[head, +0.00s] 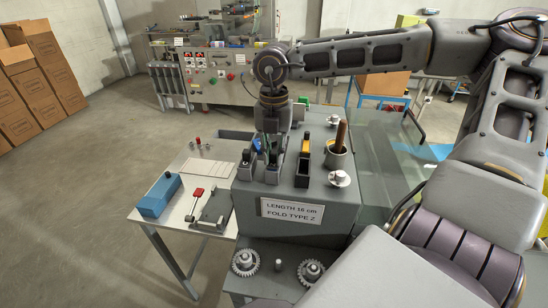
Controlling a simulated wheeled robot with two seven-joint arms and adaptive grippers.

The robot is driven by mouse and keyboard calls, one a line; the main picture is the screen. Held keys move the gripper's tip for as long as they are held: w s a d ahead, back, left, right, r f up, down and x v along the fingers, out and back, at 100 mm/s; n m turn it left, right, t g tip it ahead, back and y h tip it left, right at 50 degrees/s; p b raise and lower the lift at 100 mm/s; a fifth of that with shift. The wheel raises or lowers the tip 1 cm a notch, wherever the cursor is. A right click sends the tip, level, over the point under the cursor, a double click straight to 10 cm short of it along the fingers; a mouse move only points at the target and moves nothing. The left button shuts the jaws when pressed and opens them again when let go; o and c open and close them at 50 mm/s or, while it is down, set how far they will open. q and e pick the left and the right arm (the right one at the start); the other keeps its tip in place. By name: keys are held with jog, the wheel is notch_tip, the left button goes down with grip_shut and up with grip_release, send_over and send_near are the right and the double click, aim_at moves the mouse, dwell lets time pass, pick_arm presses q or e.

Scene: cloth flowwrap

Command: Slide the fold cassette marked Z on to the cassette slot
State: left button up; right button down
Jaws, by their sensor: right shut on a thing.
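My right gripper (260,160) reaches down over the grey machine top and is shut on a small part with a blue top (257,143), which looks like a fold cassette. The fingers hide most of it, and no letter on it can be read. A black block with an orange top (304,150) stands upright just to the right, apart from the gripper. The cassette slot cannot be made out clearly from here. The sign on the machine front (291,211) reads "LENGTH 16 cm FOLD TYPE Z". My left gripper is not in view.
A cup with a brown handle (339,158) and pale knobs (340,179) stand on the machine's right side. A side table (205,170) carries a blue box (160,195) and a red-handled tool (196,192). Gears (245,262) sit on the lower front ledge.

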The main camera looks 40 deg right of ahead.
jog(key=shift+r+p, duration=0.9)
jog(key=shift+r, duration=1.65)
jog(key=shift+r, duration=0.15)
jog(key=c, duration=2.1)
grip_release()
grip_shut()
